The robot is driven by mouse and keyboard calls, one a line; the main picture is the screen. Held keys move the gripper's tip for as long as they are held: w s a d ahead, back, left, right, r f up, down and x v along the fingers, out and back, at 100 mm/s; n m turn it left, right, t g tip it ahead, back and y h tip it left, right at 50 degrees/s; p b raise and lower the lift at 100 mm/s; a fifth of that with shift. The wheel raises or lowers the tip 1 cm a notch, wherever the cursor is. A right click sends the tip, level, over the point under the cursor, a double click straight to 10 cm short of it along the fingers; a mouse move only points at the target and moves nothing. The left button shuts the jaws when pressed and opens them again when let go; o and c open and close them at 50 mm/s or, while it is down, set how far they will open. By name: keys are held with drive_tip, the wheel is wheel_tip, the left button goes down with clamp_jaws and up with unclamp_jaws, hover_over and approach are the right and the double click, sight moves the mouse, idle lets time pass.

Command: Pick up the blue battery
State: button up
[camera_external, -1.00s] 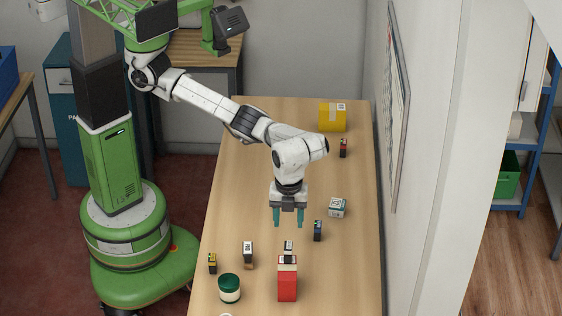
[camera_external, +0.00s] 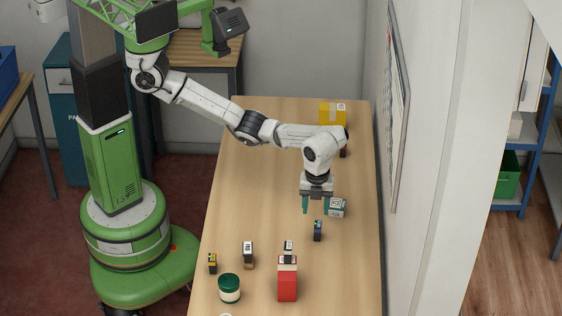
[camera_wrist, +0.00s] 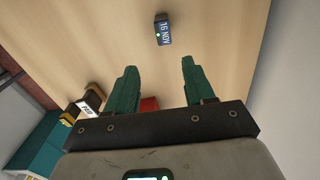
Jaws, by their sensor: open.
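The blue battery (camera_external: 318,232) is a small dark block with a blue face, standing on the wooden counter. In the wrist view the same block (camera_wrist: 163,30) shows a dark blue label with white print, beyond my fingertips near the top. My gripper (camera_external: 316,209) points down, with two teal fingers spread apart and nothing held. It is above the counter, slightly behind the battery in the external view and apart from it. The open fingers (camera_wrist: 157,80) also show in the wrist view, with the battery outside the gap.
A white box (camera_external: 338,208) stands close to the right of my gripper. In front are a red box (camera_external: 287,286), a green-lidded jar (camera_external: 229,289), a yellow-black block (camera_external: 212,263) and small dark blocks. A yellow parcel (camera_external: 332,117) is at the back. The wall borders the counter's right side.

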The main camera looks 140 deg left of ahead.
sight(318, 224)
drive_tip(key=shift+s+a+f, duration=0.5)
drive_tip(key=shift+a, duration=0.15)
drive_tip(key=shift+a+f, duration=0.1)
drive_tip(key=shift+f, duration=0.2)
wheel_tip(318, 224, down, 5)
drive_tip(key=shift+a+f, duration=0.1)
drive_tip(key=shift+w+a+f+p, duration=0.15)
drive_tip(key=shift+f+p, duration=0.3)
drive_tip(key=shift+f, duration=2.05)
clamp_jaws()
